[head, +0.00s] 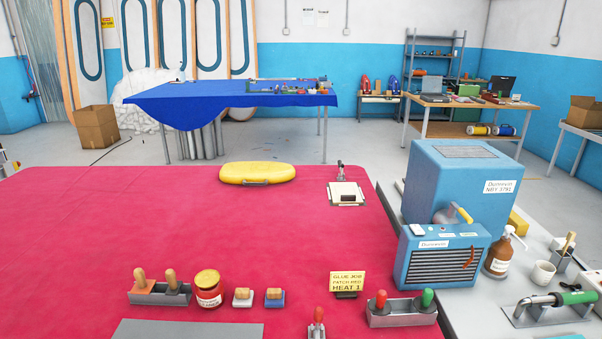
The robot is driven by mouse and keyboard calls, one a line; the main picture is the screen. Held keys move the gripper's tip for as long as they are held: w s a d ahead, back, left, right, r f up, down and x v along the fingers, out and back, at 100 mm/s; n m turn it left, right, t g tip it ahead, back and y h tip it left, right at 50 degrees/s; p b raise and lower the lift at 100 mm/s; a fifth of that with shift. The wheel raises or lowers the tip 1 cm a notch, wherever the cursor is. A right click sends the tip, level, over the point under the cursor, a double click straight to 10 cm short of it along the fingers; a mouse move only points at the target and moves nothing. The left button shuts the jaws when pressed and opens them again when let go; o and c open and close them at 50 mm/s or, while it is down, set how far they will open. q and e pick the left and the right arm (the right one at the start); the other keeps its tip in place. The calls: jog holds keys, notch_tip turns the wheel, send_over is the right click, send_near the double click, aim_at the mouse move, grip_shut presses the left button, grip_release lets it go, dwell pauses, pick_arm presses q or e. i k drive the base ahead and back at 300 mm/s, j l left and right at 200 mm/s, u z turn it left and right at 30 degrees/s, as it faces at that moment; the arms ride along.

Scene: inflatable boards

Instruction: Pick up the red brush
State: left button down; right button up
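I cannot tell for sure which thing is the red brush. A red-handled tool (381,299) stands upright in a grey two-slot holder (403,319) at the front right of the red table, beside a green-handled one (427,298). Neither of my grippers is in view.
The red table (120,230) is mostly bare. At its front are a wooden-handled tool holder (160,297), a red jar (207,290), two small handled blocks, and a yellow sign (347,282). A yellow pad (257,173) lies farther back. A blue machine (441,256) stands right.

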aim_at(379, 305)
jog(key=k+l+u, duration=0.1)
jog(key=l+u, duration=0.2)
jog(key=k+l+u, duration=0.25)
jog(key=l, duration=0.25)
jog(key=l+u, duration=0.3)
jog(key=k+l+u, duration=0.3)
